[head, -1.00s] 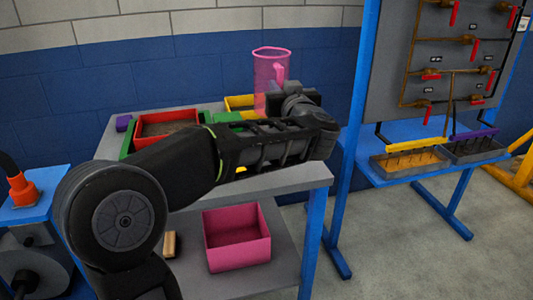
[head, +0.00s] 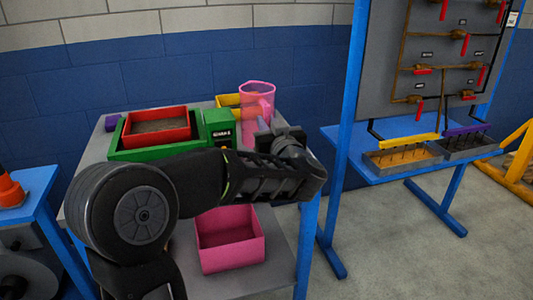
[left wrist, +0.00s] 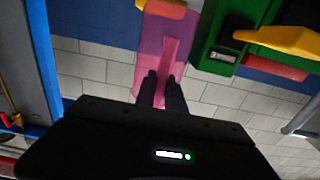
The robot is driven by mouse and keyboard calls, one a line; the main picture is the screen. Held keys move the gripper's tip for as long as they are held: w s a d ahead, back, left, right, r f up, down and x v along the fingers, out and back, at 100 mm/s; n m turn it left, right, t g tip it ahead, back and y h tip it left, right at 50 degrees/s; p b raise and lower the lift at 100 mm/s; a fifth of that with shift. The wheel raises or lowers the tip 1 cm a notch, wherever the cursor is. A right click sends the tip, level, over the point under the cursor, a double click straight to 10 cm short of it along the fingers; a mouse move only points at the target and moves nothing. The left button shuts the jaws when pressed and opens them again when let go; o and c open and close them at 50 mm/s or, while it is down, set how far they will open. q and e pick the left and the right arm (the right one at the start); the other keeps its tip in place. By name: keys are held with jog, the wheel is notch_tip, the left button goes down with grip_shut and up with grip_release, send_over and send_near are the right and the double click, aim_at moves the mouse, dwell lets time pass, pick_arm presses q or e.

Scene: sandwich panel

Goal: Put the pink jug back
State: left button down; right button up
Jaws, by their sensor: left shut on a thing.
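The see-through pink jug (head: 257,98) is over the back right part of the cart's grey top (head: 95,148), leaning slightly in the picture. My left gripper (head: 268,134) is at its near side and shut on it, seemingly by the handle. In the left wrist view the two dark fingers (left wrist: 162,90) close on a pink strip of the jug (left wrist: 152,48). The arm hides the jug's lower part, so I cannot tell whether its base touches the top. My right gripper is not in view.
A green scale (head: 219,125) with a red tray (head: 158,135) stands left of the jug. A yellow bin (head: 228,101) is behind it. A pink bin (head: 232,257) sits on the lower shelf. A blue-framed panel stand (head: 349,130) rises to the right.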

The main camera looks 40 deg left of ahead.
pick_arm(q)
jog(key=shift+f, duration=0.8)
jog(key=shift+f+b, duration=0.8)
jog(key=shift+f, duration=1.75)
jog(key=shift+f, duration=0.3)
jog(key=c, duration=1.4)
grip_release()
jog(key=shift+r, duration=0.1)
